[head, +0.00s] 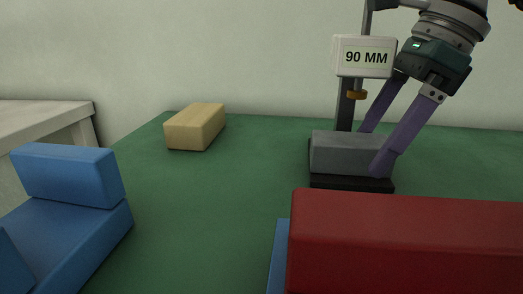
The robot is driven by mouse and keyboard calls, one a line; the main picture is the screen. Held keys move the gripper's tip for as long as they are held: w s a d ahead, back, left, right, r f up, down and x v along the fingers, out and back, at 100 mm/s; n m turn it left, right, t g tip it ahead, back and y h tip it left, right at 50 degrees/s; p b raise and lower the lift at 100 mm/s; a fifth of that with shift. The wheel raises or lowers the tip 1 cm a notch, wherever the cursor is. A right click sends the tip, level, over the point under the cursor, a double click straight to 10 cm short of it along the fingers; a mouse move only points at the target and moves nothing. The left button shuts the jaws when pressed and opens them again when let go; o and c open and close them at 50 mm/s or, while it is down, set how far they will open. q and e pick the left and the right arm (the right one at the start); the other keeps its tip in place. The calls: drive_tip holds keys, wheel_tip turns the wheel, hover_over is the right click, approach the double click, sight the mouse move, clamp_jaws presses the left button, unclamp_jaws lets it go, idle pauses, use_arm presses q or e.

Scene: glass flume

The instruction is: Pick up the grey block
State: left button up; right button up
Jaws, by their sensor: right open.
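The grey block (341,153) lies on a low black base (350,183) on the green table, right of the middle in the head view. My right gripper (370,153) comes down from the upper right, tilted, with its two purple fingers spread apart. One finger is in front of the block's right end and hides part of it. The other finger's tip is behind the block's top edge. I cannot tell whether either finger touches the block. My left gripper is not in view.
A post with a "90 MM" sign (364,57) stands right behind the grey block. A large red block (405,245) fills the front right. Blue blocks (68,176) stand at front left. A tan block (195,127) lies at back left. The green table (210,215) is clear in the middle.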

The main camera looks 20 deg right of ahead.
drive_tip(key=shift+w+a+f, duration=0.15)
drive_tip(key=shift+f, duration=0.25)
drive_tip(key=shift+c, duration=0.2)
clamp_jaws()
idle(0.3)
